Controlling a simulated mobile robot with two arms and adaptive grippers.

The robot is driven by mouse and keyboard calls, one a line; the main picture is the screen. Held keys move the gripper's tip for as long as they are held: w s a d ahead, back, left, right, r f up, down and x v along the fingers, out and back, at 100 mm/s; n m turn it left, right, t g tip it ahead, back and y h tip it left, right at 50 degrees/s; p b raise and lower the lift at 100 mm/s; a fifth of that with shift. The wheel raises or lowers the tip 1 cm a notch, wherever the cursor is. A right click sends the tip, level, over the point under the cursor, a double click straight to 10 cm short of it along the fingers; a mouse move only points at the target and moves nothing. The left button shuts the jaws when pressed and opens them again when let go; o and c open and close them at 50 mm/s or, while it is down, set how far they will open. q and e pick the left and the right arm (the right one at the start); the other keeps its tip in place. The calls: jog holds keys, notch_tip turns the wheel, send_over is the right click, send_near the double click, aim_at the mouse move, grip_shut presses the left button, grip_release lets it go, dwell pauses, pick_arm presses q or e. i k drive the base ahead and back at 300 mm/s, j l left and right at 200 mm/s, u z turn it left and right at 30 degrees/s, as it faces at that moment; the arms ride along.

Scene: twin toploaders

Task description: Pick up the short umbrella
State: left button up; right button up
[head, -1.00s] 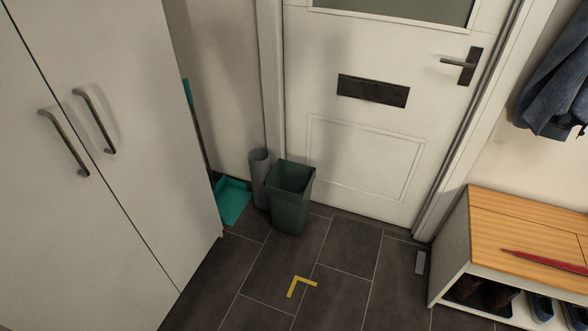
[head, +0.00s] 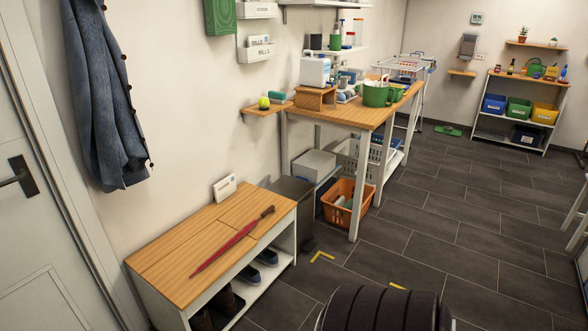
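The short umbrella (head: 233,242) is slim and red with a dark handle. It lies on the wooden top of the shoe bench (head: 170,262) in the head view, its handle end toward the back right and its tip toward the front left. Neither of my grippers is in view. Nothing touches the umbrella apart from the bench top.
A white card (head: 225,188) stands at the bench's back edge. Shoes (head: 250,274) sit on the shelf below. A blue jacket (head: 118,100) hangs above, left. An orange basket (head: 345,205) stands under the worktable (head: 375,112). The tiled floor (head: 470,225) to the right is mostly clear.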

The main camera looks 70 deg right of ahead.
aim_at(244, 230)
jog(key=z, duration=1.7)
jog(key=i+l+u, duration=0.25)
jog(key=i, duration=0.35)
jog(key=i+l+u, duration=0.3)
jog(key=i, duration=0.3)
jog(key=i+l+u, duration=0.25)
jog(key=i+l, duration=0.3)
